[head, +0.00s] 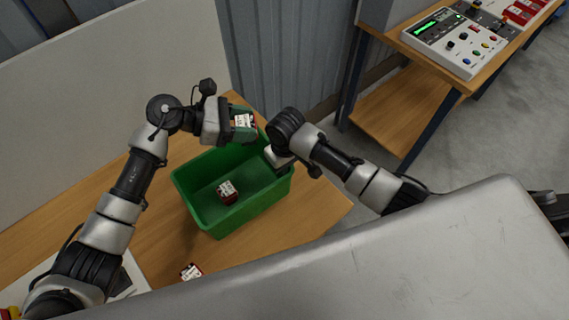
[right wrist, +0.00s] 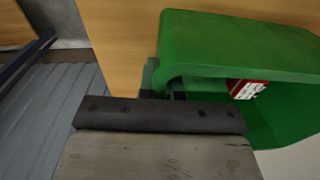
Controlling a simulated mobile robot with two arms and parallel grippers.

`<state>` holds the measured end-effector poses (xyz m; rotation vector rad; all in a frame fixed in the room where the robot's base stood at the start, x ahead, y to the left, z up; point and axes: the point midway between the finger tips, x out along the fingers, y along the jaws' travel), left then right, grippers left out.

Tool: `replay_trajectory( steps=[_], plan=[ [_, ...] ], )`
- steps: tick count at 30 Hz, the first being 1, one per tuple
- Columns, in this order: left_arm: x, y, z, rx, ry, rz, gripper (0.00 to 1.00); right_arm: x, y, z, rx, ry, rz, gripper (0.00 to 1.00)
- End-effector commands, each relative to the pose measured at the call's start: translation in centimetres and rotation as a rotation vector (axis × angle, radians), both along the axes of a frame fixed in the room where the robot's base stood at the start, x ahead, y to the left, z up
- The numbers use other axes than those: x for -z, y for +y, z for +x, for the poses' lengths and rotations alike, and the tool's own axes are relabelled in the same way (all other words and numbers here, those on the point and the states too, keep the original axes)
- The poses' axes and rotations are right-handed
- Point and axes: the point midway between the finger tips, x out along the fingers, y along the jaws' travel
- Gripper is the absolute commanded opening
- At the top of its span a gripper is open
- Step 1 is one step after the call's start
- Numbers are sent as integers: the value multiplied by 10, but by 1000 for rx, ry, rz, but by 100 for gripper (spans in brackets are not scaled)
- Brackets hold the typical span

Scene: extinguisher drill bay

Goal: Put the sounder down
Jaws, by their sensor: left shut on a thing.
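My left gripper (head: 241,121) is shut on a small red-and-white box, the sounder (head: 245,121). It is held above the far end of the green bin (head: 182,186). A similar red-and-white box (head: 228,191) lies inside the bin on its floor. My right gripper (head: 277,158) is at the right-hand rim of the bin. In the right wrist view the bin wall (right wrist: 215,45) is just beyond a dark gripper part, and a red-and-white box (right wrist: 246,88) shows inside. The right fingertips are mostly hidden, so I cannot tell whether they hold the rim.
The bin stands on a wooden table (head: 310,215). Another red-and-white box (head: 191,271) lies on the table near its front. A pale panel (head: 80,110) stands behind the table. A bench with a control panel (head: 455,42) is at the back right, with floor between.

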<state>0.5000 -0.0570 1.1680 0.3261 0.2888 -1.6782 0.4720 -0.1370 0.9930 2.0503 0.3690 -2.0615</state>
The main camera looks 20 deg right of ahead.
Motion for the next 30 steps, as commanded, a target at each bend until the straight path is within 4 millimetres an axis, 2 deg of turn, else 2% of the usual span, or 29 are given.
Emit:
replay_trajectory(
  steps=[7,11,17,21,30],
  plan=[
    [0,0,0,-2,0,0,22,0,0,0,1,-1,0,0],
    [7,-3,-1,-51,4,8,22,0,0,0,1,-1,0,0],
    [32,-4,-1,-295,17,30,22,-1,0,0,1,-1,0,0],
    [48,4,-2,-515,20,32,22,-1,0,0,1,-1,0,0],
    [60,25,-10,-814,8,12,22,-1,0,0,1,-1,0,0]
  ],
)
